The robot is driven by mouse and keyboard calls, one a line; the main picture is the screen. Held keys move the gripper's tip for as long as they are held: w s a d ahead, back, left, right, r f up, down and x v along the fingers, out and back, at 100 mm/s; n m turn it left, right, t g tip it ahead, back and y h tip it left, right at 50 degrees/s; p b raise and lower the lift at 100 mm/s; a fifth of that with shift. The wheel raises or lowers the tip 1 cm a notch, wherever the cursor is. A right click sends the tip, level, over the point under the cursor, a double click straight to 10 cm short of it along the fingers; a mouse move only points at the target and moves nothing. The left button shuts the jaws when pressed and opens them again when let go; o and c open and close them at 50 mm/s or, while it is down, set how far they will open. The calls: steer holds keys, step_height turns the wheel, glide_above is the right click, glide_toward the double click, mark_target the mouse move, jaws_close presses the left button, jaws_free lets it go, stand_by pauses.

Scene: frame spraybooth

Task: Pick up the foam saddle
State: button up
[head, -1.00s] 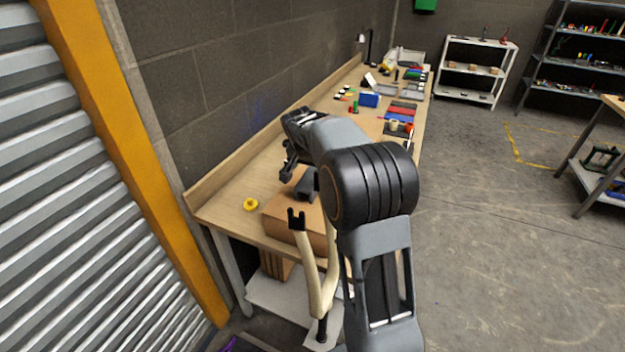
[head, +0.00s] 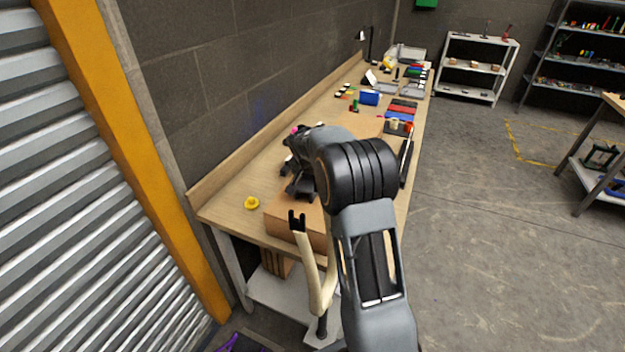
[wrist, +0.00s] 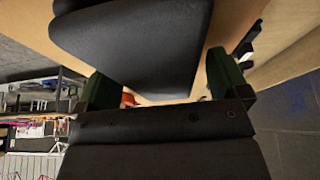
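The foam saddle (wrist: 130,45) shows large in the wrist view as a smooth, dark, tapering block. In the head view a dark shape (head: 300,187) on the brown box (head: 283,222) looks like it, partly hidden by my arm. My gripper (wrist: 160,72) has its two dark green fingers spread apart in the wrist view. The saddle lies just beyond and partly between the fingertips, closer to the right finger. Whether a finger touches it I cannot tell. In the head view my gripper is over the box, and its fingers are hard to make out.
The box sits on a long wooden bench (head: 232,206) along the wall. A yellow piece (head: 251,203) lies left of the box. A cream tube with a dark forked end (head: 313,275) stands in front.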

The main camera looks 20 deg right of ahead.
steer(key=c, duration=0.9)
steer(key=shift+c, duration=0.2)
